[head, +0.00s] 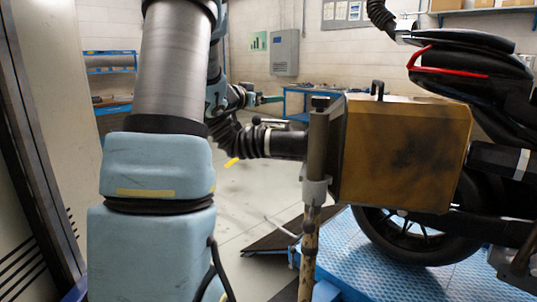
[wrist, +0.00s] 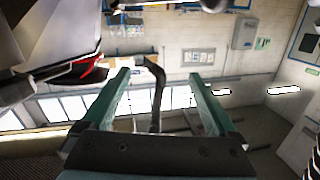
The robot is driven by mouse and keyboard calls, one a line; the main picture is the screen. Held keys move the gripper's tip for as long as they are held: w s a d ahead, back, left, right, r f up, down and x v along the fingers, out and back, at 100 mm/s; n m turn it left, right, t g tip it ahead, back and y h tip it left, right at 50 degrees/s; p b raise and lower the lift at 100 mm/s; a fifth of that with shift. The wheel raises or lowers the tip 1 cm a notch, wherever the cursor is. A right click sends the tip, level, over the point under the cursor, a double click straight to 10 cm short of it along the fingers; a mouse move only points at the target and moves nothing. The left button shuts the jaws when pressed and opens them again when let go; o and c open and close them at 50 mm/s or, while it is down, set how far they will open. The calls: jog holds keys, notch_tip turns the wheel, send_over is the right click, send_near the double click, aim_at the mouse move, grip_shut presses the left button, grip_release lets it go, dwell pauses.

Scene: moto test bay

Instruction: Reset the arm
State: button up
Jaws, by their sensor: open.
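My arm rises large and close on the left of the head view. Behind it, my gripper (head: 268,99) shows small, with teal fingers pointing right, partly hidden by my arm. In the wrist view my gripper (wrist: 159,75) has its two teal fingers wide apart, with nothing held between them. A dark curved hose (wrist: 157,88) shows in the gap beyond the fingers; how far off it is I cannot tell.
A worn yellow-brown box (head: 405,150) on a post stands right of my arm, with a black ribbed hose (head: 272,142) at its left. Behind it a motorcycle (head: 465,75) stands on a blue platform (head: 350,255). A grey panel (head: 70,110) is close at left.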

jog(key=s+a+f+n+g+y+p, duration=0.1)
jog(key=s+a+f+n+g+y, duration=0.2)
jog(key=s+f, duration=0.5)
jog(key=s+a+f+n+g+y+p, duration=0.2)
jog(key=s+a+f+n+g+y, duration=0.2)
jog(key=s, duration=0.9)
notch_tip(320, 180, down, 4)
jog(key=g+y, duration=0.1)
jog(key=y, duration=0.2)
jog(key=shift+s+a+f, duration=0.15)
jog(key=shift+a+f, duration=0.1)
jog(key=shift+a, duration=0.1)
jog(key=shift+o, duration=0.3)
jog(key=s+f+g, duration=0.1)
jog(key=s+g, duration=0.1)
jog(key=s, duration=0.4)
jog(key=s+d+f+g, duration=0.1)
jog(key=s+g, duration=0.1)
jog(key=s, duration=0.4)
jog(key=shift+d+f+n+p, duration=0.25)
jog(key=shift+f+n+p, duration=0.05)
jog(key=shift+f, duration=0.1)
